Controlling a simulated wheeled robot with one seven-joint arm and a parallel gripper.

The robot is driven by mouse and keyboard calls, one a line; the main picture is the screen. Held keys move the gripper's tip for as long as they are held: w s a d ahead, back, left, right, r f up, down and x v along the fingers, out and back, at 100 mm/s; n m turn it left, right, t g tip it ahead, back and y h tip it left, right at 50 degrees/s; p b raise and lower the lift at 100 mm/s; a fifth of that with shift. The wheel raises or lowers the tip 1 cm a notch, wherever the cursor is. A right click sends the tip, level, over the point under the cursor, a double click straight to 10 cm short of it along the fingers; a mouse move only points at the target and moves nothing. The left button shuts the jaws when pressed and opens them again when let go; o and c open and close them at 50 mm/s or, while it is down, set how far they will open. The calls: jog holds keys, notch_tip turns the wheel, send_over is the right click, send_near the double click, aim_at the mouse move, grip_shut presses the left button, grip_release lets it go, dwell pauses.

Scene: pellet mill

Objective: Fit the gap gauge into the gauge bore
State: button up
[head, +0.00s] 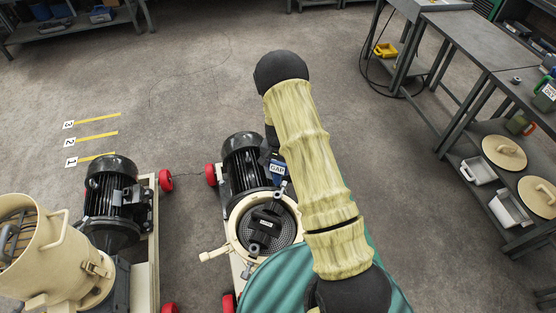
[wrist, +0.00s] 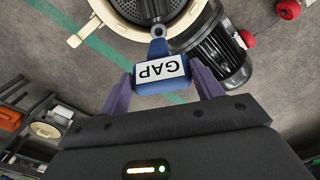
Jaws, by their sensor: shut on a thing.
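The gap gauge (wrist: 159,74) is a blue piece with a white label reading GAP and a narrow blue tip at its far end. My gripper (wrist: 160,84) is shut on it, one purple finger on each side.
A black motor (head: 243,160) stands just behind the die. A second mill with a cream housing (head: 35,240) is at the left. Red wheels (head: 166,180) stand between them. A grey workbench (head: 475,45) is at the right. The floor behind is clear.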

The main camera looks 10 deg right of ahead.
aim_at(278, 174)
jog(key=shift+w, duration=0.1)
jog(key=shift+a, duration=0.1)
jog(key=shift+s, duration=0.2)
jog(key=shift+d+f+b, duration=0.2)
jog(key=shift+f+b, duration=0.2)
jog(key=shift+b, duration=0.1)
jog(key=shift+f+b, duration=0.35)
jog(key=shift+f, duration=0.05)
jog(key=shift+a+f+b, duration=0.1)
jog(key=shift+f+b, duration=1.75)
jog(key=shift+f, duration=0.5)
jog(key=shift+f+b, duration=0.9)
jog(key=shift+b, duration=0.15)
dwell(0.4)
